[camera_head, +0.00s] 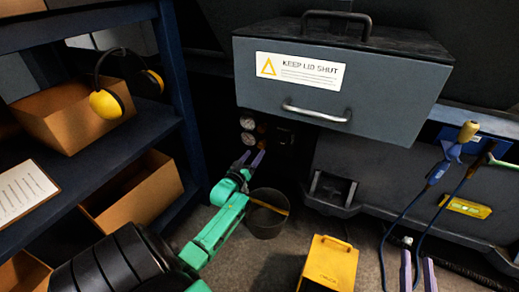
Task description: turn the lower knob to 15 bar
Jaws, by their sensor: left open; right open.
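Two small round pale gauges sit one above the other on the dark machine side under the grey box, the upper gauge (247,123) and the lower gauge (248,138). Small brownish fittings (262,128) show just right of them; the lower knob cannot be made out clearly, and the gauge readings are too small to read. My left gripper (250,158), on the green arm, is open and empty, its purple fingertips just below the lower gauge in the picture. I cannot tell whether it touches anything. My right gripper (417,262) is open and empty at the bottom right.
A grey box labelled "KEEP LID SHUT" (395,82) overhangs the gauges. A dark bucket (265,222) stands behind my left forearm, with a yellow box (330,262) nearby. A blue shelf (180,75) with cartons and yellow earmuffs (105,103) borders the left. Blue hoses (412,205) hang right.

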